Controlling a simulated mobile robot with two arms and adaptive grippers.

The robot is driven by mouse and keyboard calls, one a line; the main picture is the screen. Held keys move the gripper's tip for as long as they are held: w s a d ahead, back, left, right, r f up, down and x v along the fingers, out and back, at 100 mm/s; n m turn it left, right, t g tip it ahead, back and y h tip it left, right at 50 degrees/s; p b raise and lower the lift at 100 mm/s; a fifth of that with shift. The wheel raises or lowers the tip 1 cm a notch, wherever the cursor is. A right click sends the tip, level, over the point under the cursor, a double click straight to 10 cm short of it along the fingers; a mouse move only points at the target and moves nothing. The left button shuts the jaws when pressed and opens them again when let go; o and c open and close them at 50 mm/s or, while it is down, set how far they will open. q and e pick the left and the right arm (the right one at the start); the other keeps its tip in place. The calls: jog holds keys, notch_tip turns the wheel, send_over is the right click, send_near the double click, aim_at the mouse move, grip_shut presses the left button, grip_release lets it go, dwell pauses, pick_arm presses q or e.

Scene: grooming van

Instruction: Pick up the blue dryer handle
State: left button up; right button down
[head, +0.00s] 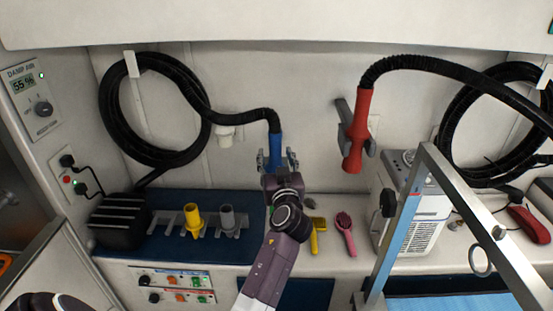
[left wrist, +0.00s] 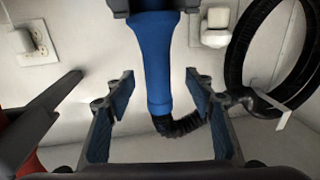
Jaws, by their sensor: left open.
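The blue dryer handle (head: 275,146) hangs on the end of a black ribbed hose in front of the back wall. In the left wrist view, the blue handle (left wrist: 153,60) runs down the middle of the picture to the black hose. My left gripper (head: 277,160) is at the handle's lower part, with its fingers open on either side. In the left wrist view, the left gripper's fingers (left wrist: 160,110) are wide apart, with clear gaps to the handle. The handle's lower end is partly hidden by the gripper in the head view. My right gripper is not seen.
A red handle (head: 358,130) hangs in a grey holder to the right. The counter below holds a black box (head: 121,222), a yellow nozzle (head: 193,219), a grey nozzle (head: 228,218), a yellow brush (head: 316,232) and a pink brush (head: 345,232). A metal frame (head: 403,226) stands at right.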

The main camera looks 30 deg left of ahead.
aim_at(277, 151)
pick_arm(q)
jog(key=x, duration=0.1)
jog(key=p+x, duration=0.1)
jog(key=x, duration=0.1)
jog(key=shift+w+r, duration=0.25)
jog(key=shift+w, duration=0.05)
jog(key=shift+w+a+f+p, duration=0.15)
jog(key=shift+w+a+p, duration=0.05)
jog(key=shift+a+p, duration=0.1)
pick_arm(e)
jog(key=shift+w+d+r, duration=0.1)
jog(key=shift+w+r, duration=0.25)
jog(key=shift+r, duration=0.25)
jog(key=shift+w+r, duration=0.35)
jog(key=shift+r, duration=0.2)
pick_arm(q)
grip_shut()
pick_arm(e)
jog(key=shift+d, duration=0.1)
